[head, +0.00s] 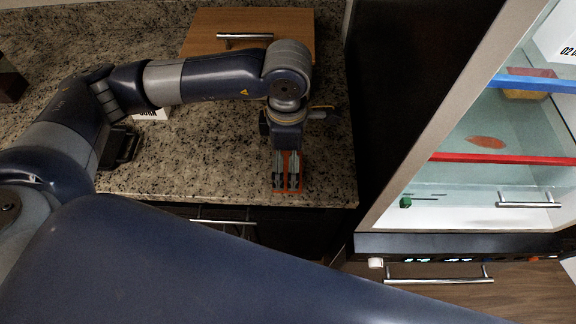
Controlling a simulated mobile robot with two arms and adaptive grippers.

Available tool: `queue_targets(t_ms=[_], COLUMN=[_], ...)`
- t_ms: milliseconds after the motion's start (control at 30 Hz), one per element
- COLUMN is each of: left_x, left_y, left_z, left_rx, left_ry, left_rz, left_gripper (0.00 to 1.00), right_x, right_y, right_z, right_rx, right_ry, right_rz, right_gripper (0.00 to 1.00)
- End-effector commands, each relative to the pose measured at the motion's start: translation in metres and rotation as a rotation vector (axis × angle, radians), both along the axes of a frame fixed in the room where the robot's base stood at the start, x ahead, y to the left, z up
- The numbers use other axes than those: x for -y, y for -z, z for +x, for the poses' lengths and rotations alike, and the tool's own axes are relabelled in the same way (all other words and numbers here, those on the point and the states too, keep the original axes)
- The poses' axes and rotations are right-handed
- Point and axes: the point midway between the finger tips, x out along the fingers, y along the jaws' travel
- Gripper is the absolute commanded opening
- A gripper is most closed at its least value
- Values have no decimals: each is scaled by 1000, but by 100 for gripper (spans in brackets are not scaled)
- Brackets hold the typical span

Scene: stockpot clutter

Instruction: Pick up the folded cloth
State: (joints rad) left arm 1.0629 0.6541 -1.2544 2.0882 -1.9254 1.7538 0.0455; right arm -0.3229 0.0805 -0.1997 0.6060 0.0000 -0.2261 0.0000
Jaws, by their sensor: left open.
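An orange-red item, which looks like the folded cloth (286,191), lies on the speckled stone counter near its front edge. Only narrow parts of it show around and between the fingers of my left gripper (287,182). The left gripper points down over it with its fingers apart. I cannot tell whether the fingers touch it. My right gripper is not in view.
A wooden box or drawer front with a metal handle (245,37) is at the back of the counter (215,165). A black item (118,148) and a white label (152,114) are at left. A glass-shelved cabinet (480,125) stands right, above a wooden drawer (520,290).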

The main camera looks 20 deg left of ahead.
Motion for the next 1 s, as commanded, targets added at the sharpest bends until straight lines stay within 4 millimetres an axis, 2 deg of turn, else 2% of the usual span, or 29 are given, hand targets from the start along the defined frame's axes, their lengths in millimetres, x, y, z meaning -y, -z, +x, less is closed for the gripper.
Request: queue_targets(t_ms=[133,300,433,600,667,800,933,1000], left_x=[-1,0,0,0,0,0,0,0], left_y=[16,40,47,47,47,47,47,47], left_z=[1,2,3,3,3,3,3,3], left_rx=[-7,-5,-2,-1,-1,-1,-2,-1], left_ry=[-2,0,1,1,1,1,1,1], left_rz=[3,1,0,1,1,1,-1,0], left_gripper=[100,100,100,100,89,59,59,55], right_x=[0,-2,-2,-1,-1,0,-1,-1], right_y=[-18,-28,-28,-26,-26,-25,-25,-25], right_z=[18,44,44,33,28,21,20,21], right_rx=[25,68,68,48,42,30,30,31], right_ry=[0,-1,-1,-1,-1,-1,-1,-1], right_rz=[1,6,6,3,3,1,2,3], right_gripper=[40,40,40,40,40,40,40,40])
